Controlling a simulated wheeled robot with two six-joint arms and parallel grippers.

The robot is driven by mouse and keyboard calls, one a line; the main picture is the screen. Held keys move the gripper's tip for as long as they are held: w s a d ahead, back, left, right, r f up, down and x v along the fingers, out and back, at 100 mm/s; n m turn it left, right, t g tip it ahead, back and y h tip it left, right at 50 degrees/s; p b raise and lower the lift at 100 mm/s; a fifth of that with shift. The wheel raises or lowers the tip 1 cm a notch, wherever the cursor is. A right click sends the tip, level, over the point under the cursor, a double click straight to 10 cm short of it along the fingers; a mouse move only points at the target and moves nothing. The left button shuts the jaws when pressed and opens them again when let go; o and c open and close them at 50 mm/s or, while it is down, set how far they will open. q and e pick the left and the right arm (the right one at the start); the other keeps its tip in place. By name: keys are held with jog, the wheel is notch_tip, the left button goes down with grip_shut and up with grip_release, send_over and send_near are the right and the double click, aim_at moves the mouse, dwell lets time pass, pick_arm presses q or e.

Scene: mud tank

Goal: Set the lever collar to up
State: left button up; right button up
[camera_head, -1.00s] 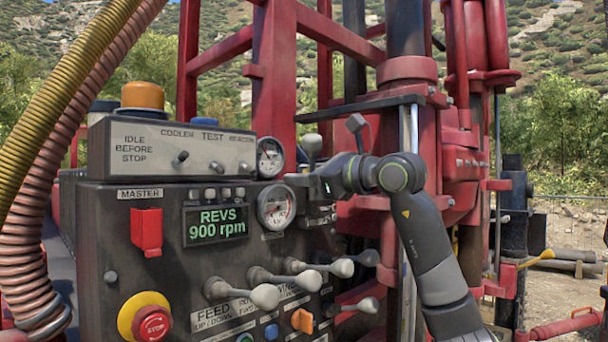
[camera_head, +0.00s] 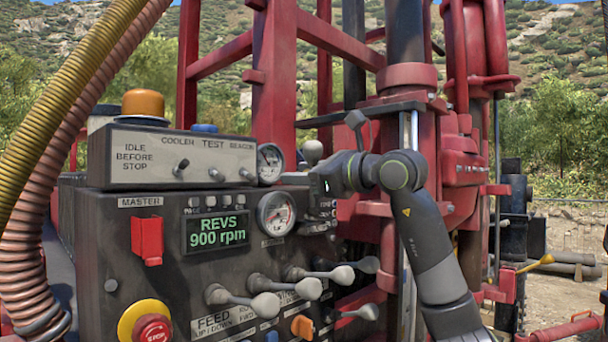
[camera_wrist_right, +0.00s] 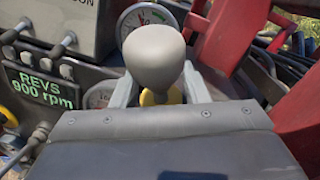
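The lever stands upright at the right end of the control panel, with a grey rounded knob (camera_head: 313,151) on top. In the right wrist view the knob (camera_wrist_right: 154,55) fills the middle, and a yellow collar (camera_wrist_right: 161,97) shows just under it, partly hidden by the knob. My right gripper (camera_head: 309,181) is at the lever below the knob. In the wrist view its two pale fingers stand on either side of the collar. The knob hides the fingertips, so I cannot tell whether they touch the collar. My left gripper is not in view.
The black panel (camera_head: 90,240) carries several grey-knobbed levers (camera_head: 265,305), a red master switch cover (camera_head: 147,240), a display (camera_head: 216,231) reading 900 rpm and a red stop button (camera_head: 152,328). A round gauge (camera_head: 276,213) sits left of my gripper. The red mast (camera_head: 274,80) rises behind.

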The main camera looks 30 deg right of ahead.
jog(key=shift+d, duration=0.1)
jog(key=shift+s+d+f, duration=0.1)
jog(key=shift+s+f, duration=0.05)
jog(key=shift+s, duration=0.1)
jog(key=b+v, duration=0.8)
jog(key=v, duration=0.9)
